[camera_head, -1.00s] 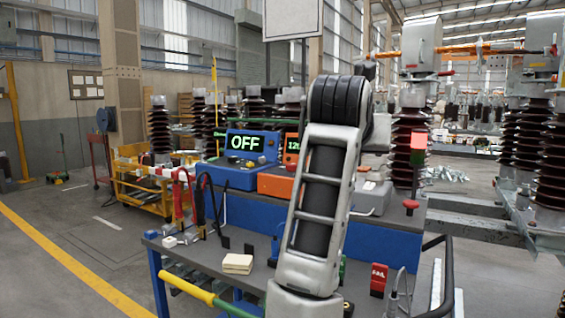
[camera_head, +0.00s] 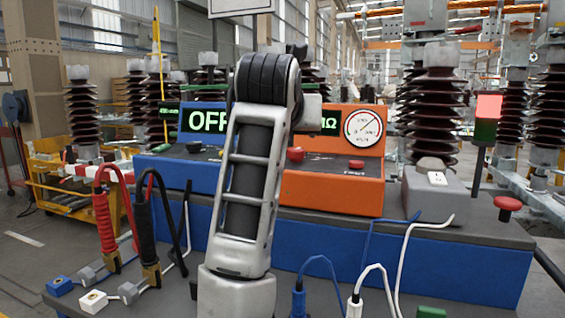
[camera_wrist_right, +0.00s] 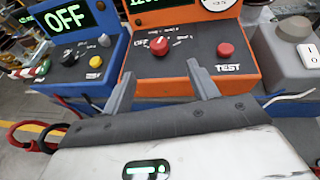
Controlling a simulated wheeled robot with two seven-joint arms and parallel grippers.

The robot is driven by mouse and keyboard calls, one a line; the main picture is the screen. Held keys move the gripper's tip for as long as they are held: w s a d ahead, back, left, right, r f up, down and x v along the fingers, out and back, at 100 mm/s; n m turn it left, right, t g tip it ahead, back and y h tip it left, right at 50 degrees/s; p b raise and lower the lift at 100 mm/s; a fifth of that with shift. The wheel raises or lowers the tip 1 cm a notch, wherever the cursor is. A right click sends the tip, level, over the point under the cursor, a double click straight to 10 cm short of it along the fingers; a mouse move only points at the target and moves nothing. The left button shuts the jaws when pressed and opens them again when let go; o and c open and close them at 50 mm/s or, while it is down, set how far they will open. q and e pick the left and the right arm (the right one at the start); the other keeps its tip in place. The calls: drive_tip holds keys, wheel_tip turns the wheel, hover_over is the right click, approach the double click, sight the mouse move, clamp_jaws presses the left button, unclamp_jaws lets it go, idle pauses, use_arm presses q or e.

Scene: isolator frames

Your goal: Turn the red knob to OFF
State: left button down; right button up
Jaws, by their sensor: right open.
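The red knob (camera_wrist_right: 160,46) sits on the sloped front panel of the orange tester (camera_wrist_right: 190,15), with white markings around it. It also shows in the head view (camera_head: 295,154), just right of my raised right arm. A red TEST button (camera_wrist_right: 225,50) is to the knob's right on the same panel. My right gripper (camera_wrist_right: 163,82) is open and empty, its two fingers pointing toward the panel. The knob appears between and beyond the fingertips, apart from them. In the head view my arm hides the gripper. My left gripper is not in view.
A blue unit (camera_head: 172,168) with an OFF display stands left of the tester. A grey box (camera_head: 436,197) with a white switch stands right. A red mushroom button (camera_head: 507,203) is at the bench's right.

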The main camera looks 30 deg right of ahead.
sight(296, 149)
drive_tip(key=x, duration=1)
drive_tip(key=p+x, duration=0.1)
drive_tip(key=x, duration=0.4)
drive_tip(key=shift+w+a+f, duration=0.1)
drive_tip(key=shift+w+f, duration=0.1)
drive_tip(key=shift+f, duration=0.2)
drive_tip(key=shift+w+d+f, duration=0.3)
drive_tip(key=shift+w+d, duration=0.1)
drive_tip(key=shift+w, duration=0.1)
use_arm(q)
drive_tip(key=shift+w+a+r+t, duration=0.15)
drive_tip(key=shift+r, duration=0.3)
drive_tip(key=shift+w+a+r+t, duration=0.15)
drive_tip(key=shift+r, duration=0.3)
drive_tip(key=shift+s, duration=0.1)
use_arm(e)
drive_tip(key=c, duration=1)
